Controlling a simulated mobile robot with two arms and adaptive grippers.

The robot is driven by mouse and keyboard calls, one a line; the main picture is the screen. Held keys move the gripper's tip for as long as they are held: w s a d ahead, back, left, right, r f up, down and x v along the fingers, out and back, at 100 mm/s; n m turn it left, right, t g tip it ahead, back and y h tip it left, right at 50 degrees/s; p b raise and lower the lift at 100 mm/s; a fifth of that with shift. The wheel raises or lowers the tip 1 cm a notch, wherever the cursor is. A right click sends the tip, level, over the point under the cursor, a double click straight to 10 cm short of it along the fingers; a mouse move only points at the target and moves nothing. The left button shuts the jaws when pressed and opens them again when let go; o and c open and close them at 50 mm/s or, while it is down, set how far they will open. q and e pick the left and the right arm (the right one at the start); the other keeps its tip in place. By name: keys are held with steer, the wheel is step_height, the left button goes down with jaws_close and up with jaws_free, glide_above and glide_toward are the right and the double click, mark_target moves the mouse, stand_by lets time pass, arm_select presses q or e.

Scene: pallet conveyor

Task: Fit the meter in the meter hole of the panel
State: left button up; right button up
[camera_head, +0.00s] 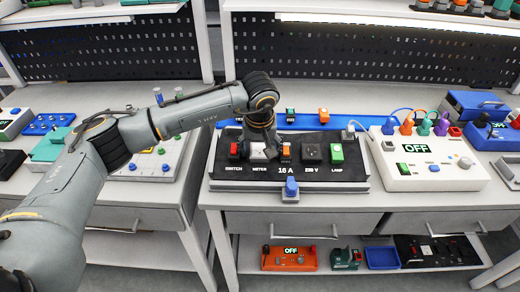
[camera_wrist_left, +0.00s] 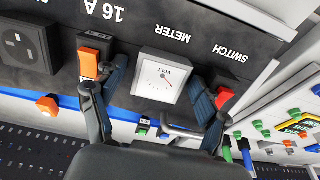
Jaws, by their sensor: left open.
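The black panel (camera_head: 330,175) lies on the middle bench, labelled SWITCH, METER, 16 A, 230 V and LAMP. The white meter (camera_wrist_left: 160,76), with a dial face, is at the METER label; it also shows in the head view (camera_head: 257,154). It looks square to the panel, but I cannot tell how deep it sits in its hole. My left gripper (camera_wrist_left: 157,88) is open, with one finger on each side of the meter; I cannot tell whether they touch it. In the head view my left gripper (camera_head: 264,141) hides part of the meter. My right gripper is not in view.
The red switch (camera_head: 234,151) and orange 16 A part (camera_head: 286,153) stand close beside the meter. The socket (camera_head: 311,153) and green lamp (camera_head: 336,153) are further right. A white OFF box (camera_head: 430,165) stands right.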

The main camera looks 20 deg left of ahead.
arm_select(q)
steer(key=v, duration=1.2)
steer(key=shift+f, duration=0.1)
